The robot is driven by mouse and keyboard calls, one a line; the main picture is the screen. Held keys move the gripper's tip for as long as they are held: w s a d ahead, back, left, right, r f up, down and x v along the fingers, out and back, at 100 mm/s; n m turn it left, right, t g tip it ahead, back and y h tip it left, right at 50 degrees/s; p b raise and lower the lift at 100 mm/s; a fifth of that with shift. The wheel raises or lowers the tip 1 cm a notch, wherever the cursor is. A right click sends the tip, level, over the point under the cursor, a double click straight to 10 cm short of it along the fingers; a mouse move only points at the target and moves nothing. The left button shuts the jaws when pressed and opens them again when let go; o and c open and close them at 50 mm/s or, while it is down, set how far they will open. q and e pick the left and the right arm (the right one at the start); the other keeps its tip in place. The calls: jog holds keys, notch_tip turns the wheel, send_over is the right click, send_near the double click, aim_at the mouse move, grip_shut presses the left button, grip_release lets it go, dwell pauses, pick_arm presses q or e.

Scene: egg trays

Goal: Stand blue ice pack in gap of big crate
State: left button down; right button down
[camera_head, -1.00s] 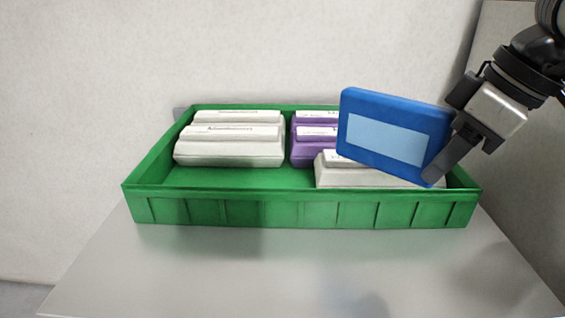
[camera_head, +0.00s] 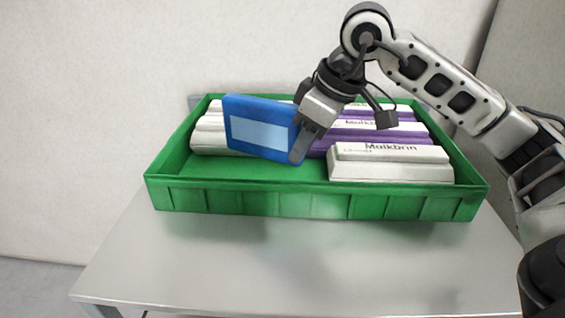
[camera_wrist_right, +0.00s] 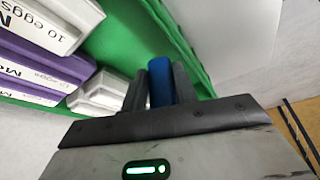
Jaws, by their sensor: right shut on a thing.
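The blue ice pack (camera_head: 262,128) has a light blue panel and is held tilted above the left half of the big green crate (camera_head: 300,203). My right gripper (camera_head: 301,143) is shut on its right end. In the right wrist view the pack shows as a blue edge (camera_wrist_right: 159,82) between the two dark fingers. The crate holds white egg boxes (camera_head: 390,170) at the front right and purple ones (camera_head: 375,136) behind. More white boxes (camera_head: 208,138) stand at the left, partly hidden by the pack. Bare green floor shows at the front left. My left gripper is not in view.
The crate stands on a grey table (camera_head: 270,265) with clear room in front of it. A pale wall (camera_head: 120,80) rises close behind. The crate's raised rim surrounds the boxes.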

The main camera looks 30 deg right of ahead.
aim_at(283, 159)
jog(key=w+f, duration=0.1)
jog(key=w+f+b, duration=0.1)
jog(key=f, duration=0.1)
jog(key=w+f+b, duration=0.1)
jog(key=w, duration=0.1)
jog(key=shift+a+f, duration=0.3)
jog(key=shift+a, duration=0.1)
jog(key=shift+w+f, duration=0.3)
jog(key=shift+w, duration=0.05)
jog(key=shift+w+f, duration=0.15)
jog(key=shift+f, duration=0.1)
jog(key=f+b, duration=0.2)
jog(key=f, duration=0.1)
jog(key=shift+w+a+f, duration=0.1)
jog(key=shift+w+f, duration=0.1)
jog(key=shift+f, duration=0.1)
jog(key=shift+r, duration=0.1)
jog(key=shift+b, duration=0.3)
jog(key=c, duration=1.1)
grip_release()
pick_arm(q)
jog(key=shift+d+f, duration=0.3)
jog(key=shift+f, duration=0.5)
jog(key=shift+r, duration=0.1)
